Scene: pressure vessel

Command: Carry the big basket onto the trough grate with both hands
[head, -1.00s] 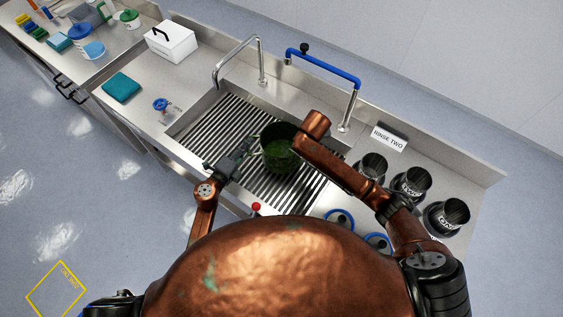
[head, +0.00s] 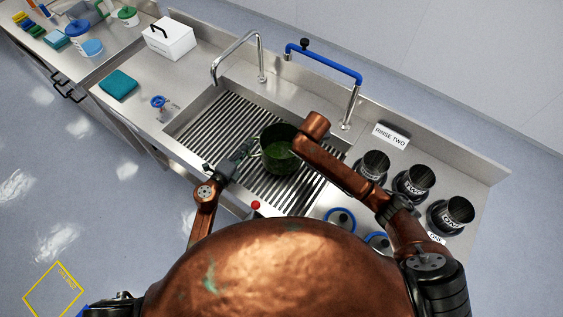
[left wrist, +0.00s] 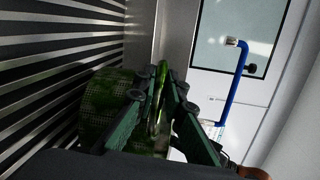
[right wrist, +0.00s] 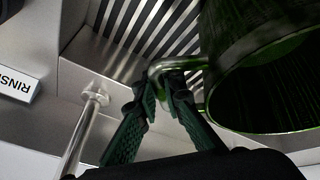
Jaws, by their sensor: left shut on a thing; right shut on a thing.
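The big basket (head: 279,150) is a dark green round vessel over the trough grate (head: 222,125) in the head view. My left gripper (head: 246,150) is at its left side; in the left wrist view its fingers (left wrist: 162,112) are shut on a green handle of the basket (left wrist: 105,98). My right gripper (right wrist: 165,88) is shut on the handle on the other side, beside the basket's open rim (right wrist: 265,65). In the head view my right arm hides that gripper. I cannot tell whether the basket's bottom touches the grate.
A steel faucet (head: 238,58) and a blue-topped faucet (head: 325,63) stand behind the trough. Several black cups (head: 412,181) stand on the counter to the right. A white box (head: 170,38) and a teal cloth (head: 119,85) lie to the left.

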